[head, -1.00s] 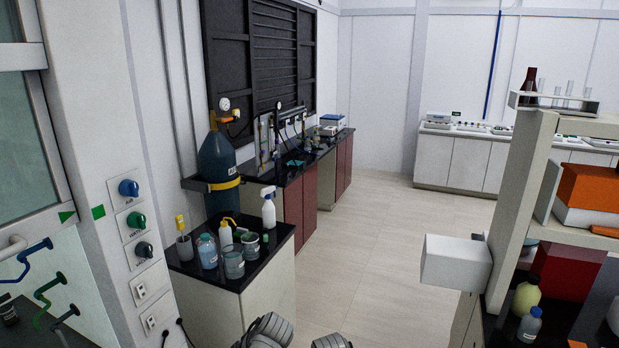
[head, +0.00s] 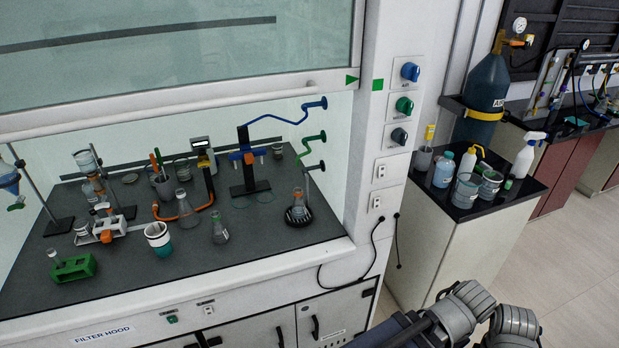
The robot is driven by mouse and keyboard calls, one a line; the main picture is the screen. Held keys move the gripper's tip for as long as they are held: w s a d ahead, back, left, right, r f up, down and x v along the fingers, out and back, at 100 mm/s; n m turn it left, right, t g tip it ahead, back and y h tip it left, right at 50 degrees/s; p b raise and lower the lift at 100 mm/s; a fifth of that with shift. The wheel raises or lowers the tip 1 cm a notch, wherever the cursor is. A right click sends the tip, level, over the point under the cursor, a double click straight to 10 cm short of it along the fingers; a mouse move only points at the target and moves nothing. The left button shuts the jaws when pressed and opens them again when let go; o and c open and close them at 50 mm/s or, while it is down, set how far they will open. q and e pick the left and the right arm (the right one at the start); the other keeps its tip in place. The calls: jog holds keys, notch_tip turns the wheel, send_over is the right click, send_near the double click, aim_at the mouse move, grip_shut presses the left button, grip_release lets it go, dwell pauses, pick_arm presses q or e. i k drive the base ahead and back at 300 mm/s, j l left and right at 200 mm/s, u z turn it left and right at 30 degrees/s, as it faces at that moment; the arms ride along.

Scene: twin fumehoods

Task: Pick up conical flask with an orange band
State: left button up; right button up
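Several conical flasks stand on the dark worktop inside the fumehood in the head view. A clear flask (head: 186,211) stands mid-worktop, with an orange hose curving beside it. A smaller flask (head: 220,231) stands in front and to the right of it. Another flask (head: 298,203) sits on a round black base near the right end, with a reddish-orange tint around its upper part. At this size I cannot tell surely which flask bears the orange band. Neither gripper shows; only grey links of my own arms show at the bottom right.
The fumehood's raised glass sash (head: 180,50) hangs above the worktop (head: 120,275). A blue-clamped stand (head: 248,175), a white cup (head: 158,236) and a green block (head: 73,268) surround the flasks. A side bench (head: 485,206) with bottles stands right; open floor lies beyond it.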

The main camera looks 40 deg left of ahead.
aim_at(299, 211)
jog(key=u, duration=1.05)
